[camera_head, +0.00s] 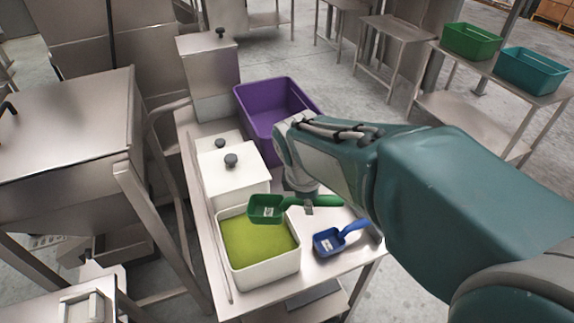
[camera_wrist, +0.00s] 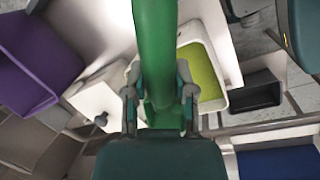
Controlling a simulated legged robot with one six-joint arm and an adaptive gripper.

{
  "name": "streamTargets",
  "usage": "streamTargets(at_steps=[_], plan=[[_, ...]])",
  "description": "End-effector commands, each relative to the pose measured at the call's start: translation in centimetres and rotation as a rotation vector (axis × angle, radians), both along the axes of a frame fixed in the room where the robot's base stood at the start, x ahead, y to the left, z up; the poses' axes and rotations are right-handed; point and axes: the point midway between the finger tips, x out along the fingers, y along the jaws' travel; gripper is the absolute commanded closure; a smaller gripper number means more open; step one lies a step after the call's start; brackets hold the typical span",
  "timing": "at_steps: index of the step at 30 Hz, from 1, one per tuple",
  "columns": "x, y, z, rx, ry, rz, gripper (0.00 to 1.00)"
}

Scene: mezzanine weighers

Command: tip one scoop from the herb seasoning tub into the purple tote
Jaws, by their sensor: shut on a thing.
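My gripper (camera_head: 308,204) is shut on the handle of a green scoop (camera_head: 262,209). In the wrist view my gripper (camera_wrist: 160,100) has a finger on each side of the green handle (camera_wrist: 154,45). The scoop's bowl is over the back part of the open white tub (camera_head: 264,273), which holds green herb seasoning (camera_head: 258,240). Whether the bowl holds any seasoning cannot be told. The purple tote (camera_head: 262,98) stands farther back on the same table, partly behind my arm. It also shows at the left of the wrist view (camera_wrist: 30,65).
A blue scoop (camera_head: 338,238) lies on the table (camera_head: 325,270) right of the tub. White lidded tubs (camera_head: 235,182) stand between tub and tote. A steel canister (camera_head: 210,70) is left of the tote. Green (camera_head: 471,41) and teal (camera_head: 533,71) totes sit on a far bench.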

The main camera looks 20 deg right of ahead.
Motion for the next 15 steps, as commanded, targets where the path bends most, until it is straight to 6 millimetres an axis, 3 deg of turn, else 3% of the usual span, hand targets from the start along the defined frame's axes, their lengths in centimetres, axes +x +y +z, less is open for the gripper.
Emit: streamTargets(at_steps=[6,15], plan=[[0.8,1.9,-0.2,-0.171,0.093,0.016,1.0],[1.8,3.3,-0.4,-0.432,0.239,0.011,1.0]])
